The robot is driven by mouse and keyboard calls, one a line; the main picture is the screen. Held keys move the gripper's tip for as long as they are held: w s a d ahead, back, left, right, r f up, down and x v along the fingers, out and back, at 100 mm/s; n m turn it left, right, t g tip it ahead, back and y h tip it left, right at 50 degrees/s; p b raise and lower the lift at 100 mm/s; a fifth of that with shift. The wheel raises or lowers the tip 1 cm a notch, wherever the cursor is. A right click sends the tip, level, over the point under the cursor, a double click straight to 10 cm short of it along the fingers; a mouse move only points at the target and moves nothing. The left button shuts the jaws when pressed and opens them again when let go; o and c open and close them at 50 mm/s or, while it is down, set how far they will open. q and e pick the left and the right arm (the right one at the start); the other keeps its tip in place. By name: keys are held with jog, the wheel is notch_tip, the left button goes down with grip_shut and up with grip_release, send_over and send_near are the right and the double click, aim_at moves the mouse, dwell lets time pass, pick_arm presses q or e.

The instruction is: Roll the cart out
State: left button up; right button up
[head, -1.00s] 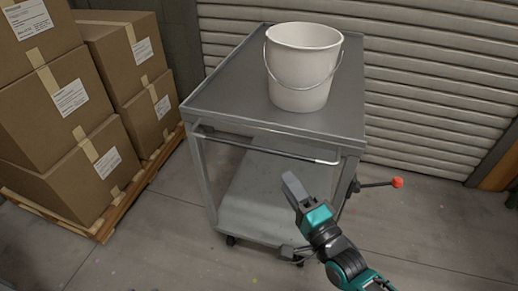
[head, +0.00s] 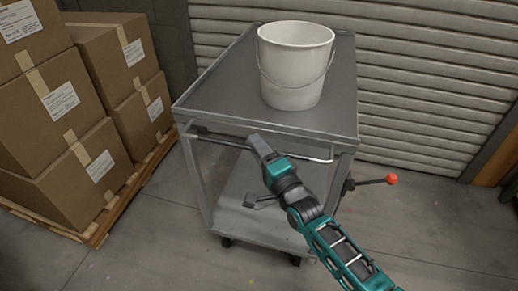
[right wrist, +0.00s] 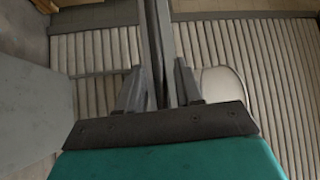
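The grey cart (head: 195,90) stands on casters in front of the shutter, with a thin handle bar (head: 320,158) along its near side. Its lower shelf (head: 235,190) is bare. A lever with a red knob (head: 391,179) sticks out on the right. My right gripper (head: 256,143) is at the middle of the handle bar. In the right wrist view its fingers (right wrist: 157,85) stand apart, with a bar-like edge between them; contact is unclear. My left gripper is out of view.
A white bucket (head: 292,65) stands upright on the cart top. Stacked cartons (head: 65,140) on a wooden pallet (head: 95,232) stand close on the left. A ribbed shutter (head: 430,110) closes the back. The floor (head: 440,235) at front and right is clear.

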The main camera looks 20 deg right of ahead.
jog(key=shift+c, duration=0.3)
grip_shut()
jog(key=shift+s+a+f, duration=0.1)
